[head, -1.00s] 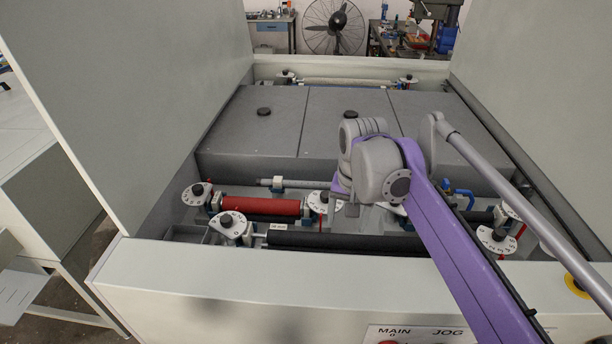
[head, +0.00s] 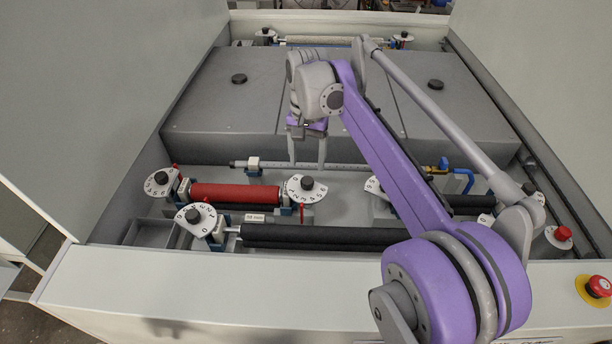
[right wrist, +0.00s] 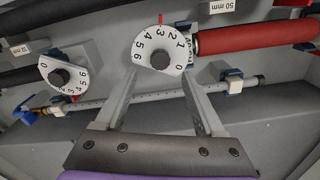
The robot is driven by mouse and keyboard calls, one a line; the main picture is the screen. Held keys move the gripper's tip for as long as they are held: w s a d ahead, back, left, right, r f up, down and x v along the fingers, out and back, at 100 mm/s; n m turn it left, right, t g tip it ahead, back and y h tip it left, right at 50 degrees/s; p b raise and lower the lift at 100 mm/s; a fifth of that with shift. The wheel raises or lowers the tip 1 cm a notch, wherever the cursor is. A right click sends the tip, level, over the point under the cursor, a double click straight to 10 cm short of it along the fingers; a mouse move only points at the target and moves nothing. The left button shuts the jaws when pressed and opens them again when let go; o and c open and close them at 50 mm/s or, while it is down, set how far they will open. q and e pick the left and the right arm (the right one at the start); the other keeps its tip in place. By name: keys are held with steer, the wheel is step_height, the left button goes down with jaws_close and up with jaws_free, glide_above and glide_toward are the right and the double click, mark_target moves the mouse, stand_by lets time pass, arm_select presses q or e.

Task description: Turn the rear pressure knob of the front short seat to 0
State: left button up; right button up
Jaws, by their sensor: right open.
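The nearest dial to my gripper is a white numbered plate with a black knob (head: 306,184), at the right end of the short red roller (head: 235,194). It also shows upright in the middle of the right wrist view (right wrist: 160,55); its red pointer lies near 2 to 3. My right gripper (head: 307,160) is open and empty, fingers pointing down, just behind this dial in the head view. In the right wrist view its fingertips (right wrist: 160,78) lie either side of the knob's line, apart from it. I cannot tell its height above the dial. My left gripper is out of view.
Another dial (head: 375,187) stands to the right, partly behind my arm. More dials stand at the left (head: 160,182) and front left (head: 195,217). A long black roller (head: 330,238) lies in front. A grey scale rod (head: 345,167) runs behind. The red emergency button (head: 599,286) is front right.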

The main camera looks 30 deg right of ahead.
mark_target(307, 180)
step_height(307, 180, down, 7)
steer(key=shift+w+r, duration=0.1)
steer(key=shift+d, duration=0.1)
jaws_close()
stand_by(0.4)
